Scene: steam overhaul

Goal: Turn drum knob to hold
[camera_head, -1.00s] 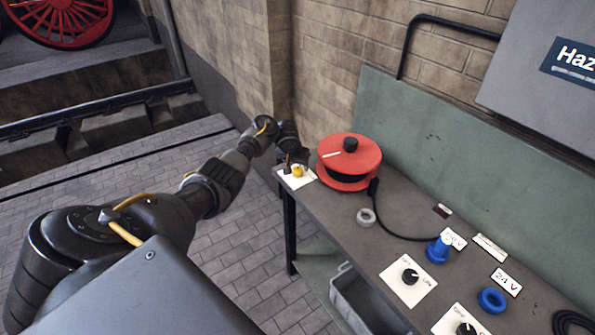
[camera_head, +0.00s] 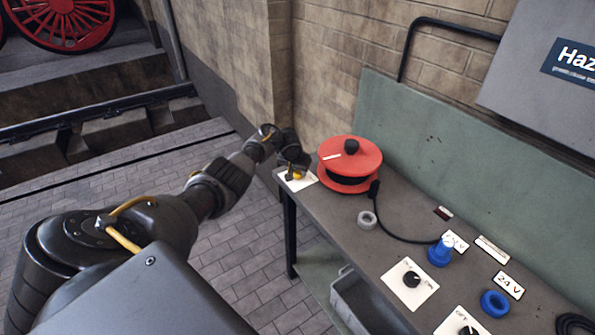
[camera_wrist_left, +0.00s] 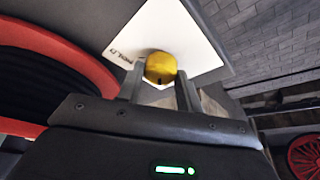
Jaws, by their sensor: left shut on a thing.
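The yellow drum knob (camera_wrist_left: 160,68) sits on a white label plate (camera_wrist_left: 196,45) at the bench's far left corner. In the wrist view my left gripper (camera_wrist_left: 160,82) has its two fingers on either side of the knob, shut on it. In the head view the left gripper (camera_head: 291,168) covers much of the knob and plate (camera_head: 300,184). A small dark mark shows on the knob's near edge. The red cable drum (camera_head: 350,160) stands just right of the gripper. My right gripper is not in view.
The grey bench (camera_head: 400,225) carries a grey ring (camera_head: 367,220), a blue plug (camera_head: 439,252), a blue socket (camera_head: 494,302) and black dials (camera_head: 411,278) on white plates. A black cable runs from the drum to the plug. A grey bin (camera_head: 360,300) stands below.

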